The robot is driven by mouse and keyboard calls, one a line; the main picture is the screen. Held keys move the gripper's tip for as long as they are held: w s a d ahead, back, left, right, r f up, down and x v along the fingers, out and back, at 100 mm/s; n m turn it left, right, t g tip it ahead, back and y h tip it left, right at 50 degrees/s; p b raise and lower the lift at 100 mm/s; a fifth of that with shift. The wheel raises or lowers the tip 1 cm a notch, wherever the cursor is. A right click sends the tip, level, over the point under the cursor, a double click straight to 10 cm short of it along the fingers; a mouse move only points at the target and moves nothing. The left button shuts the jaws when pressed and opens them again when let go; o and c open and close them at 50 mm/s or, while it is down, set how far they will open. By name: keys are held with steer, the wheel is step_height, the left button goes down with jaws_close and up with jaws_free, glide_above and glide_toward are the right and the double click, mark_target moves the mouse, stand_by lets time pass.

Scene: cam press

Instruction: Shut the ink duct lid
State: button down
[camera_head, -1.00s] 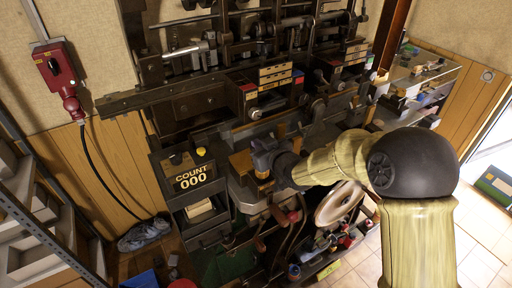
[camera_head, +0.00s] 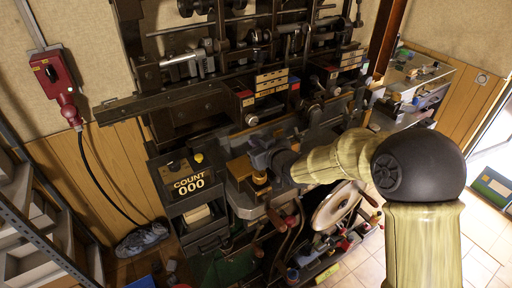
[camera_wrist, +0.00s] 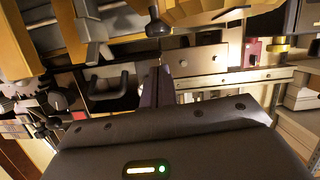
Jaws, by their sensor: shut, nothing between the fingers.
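My gripper (camera_head: 259,172) is low over the front middle of the dark press, right of the count box, beside a brown wooden-looking block (camera_head: 240,168). In the wrist view its dark fingers (camera_wrist: 157,86) are together and empty. Left of them is a black U-shaped handle (camera_wrist: 112,84) on a dark part; a grey metal plate (camera_wrist: 200,60) with small holes is to their right. I cannot tell for certain which part is the ink duct lid, or whether it stands open. My arm hides part of the press behind it.
A large disc-like wheel (camera_head: 335,205) and red-knobbed levers (camera_head: 291,221) sit below my arm. A red switch box (camera_head: 54,77) with a cable is on the left wall. A metal shelf (camera_head: 35,205) stands at left; tiled floor shows at right.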

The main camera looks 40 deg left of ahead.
steer(key=r+b+v, duration=0.1)
steer(key=b+v, duration=0.2)
steer(key=v, duration=0.7)
steer(key=shift+w+d+f, duration=0.1)
steer(key=shift+w, duration=0.1)
steer(key=w+d+f+m+t+h, duration=0.1)
steer(key=w+d+f+m+h, duration=0.15)
steer(key=d, duration=0.55)
steer(key=w+d+f+m+t+h, duration=0.1)
steer(key=w+d+f+m+h, duration=0.15)
steer(key=d, duration=0.55)
steer(key=w+d+f+m+h, duration=0.1)
steer(key=w+d+m+h, duration=0.15)
steer(key=d, duration=0.55)
steer(key=s+d+f+m+g+h, duration=0.2)
steer(key=s+d, duration=0.5)
steer(key=d, duration=0.4)
steer(key=s+d+f+m+g+h, duration=0.2)
steer(key=s+d+m+h, duration=0.2)
steer(key=s+d, duration=0.3)
steer(key=d+m, duration=0.1)
steer(key=d, duration=0.4)
steer(key=shift+f+g, duration=0.3)
steer(key=shift+f, duration=0.1)
steer(key=shift+a, duration=0.1)
